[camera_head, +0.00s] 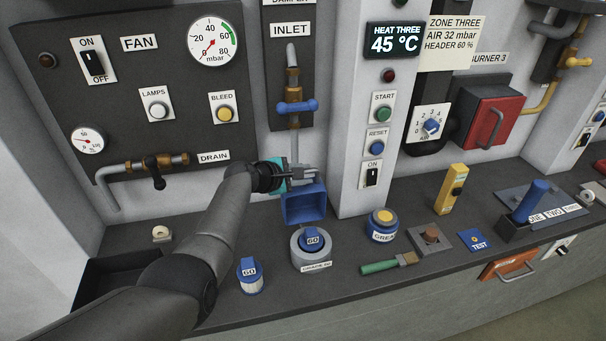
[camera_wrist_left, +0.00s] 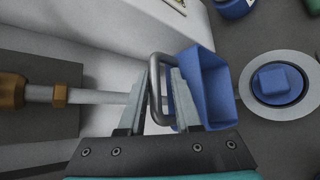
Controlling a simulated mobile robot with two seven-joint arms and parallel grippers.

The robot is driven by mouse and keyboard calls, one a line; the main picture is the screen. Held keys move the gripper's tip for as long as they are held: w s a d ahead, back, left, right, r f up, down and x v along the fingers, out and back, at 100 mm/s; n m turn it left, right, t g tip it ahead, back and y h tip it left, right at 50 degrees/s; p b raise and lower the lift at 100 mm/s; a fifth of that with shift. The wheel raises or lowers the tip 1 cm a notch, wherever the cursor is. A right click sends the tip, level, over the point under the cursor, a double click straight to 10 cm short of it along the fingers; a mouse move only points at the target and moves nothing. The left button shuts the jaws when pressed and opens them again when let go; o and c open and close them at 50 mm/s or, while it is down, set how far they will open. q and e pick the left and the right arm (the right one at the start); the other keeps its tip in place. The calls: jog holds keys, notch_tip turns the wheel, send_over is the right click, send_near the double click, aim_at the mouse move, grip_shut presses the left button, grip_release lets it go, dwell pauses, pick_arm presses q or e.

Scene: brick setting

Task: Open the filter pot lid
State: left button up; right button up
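My left gripper (camera_head: 316,174) is at the box's back edge. In the wrist view its fingers (camera_wrist_left: 158,85) stand apart on either side of the handle bar, with a gap visible. My right gripper is out of view.
A blue-handled valve (camera_head: 296,107) and pipe are above my gripper. A white pillar (camera_head: 350,150) rises at the right.

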pick_arm(q)
jog(key=shift+o, duration=0.9)
jog(key=shift+s+a+r+p, duration=0.25)
jog(key=shift+s+r+p, duration=0.1)
jog(key=shift+p, duration=0.1)
jog(key=p+v, duration=0.4)
jog(key=v, duration=1)
jog(key=shift+s, duration=0.15)
jog(key=shift+f, duration=0.1)
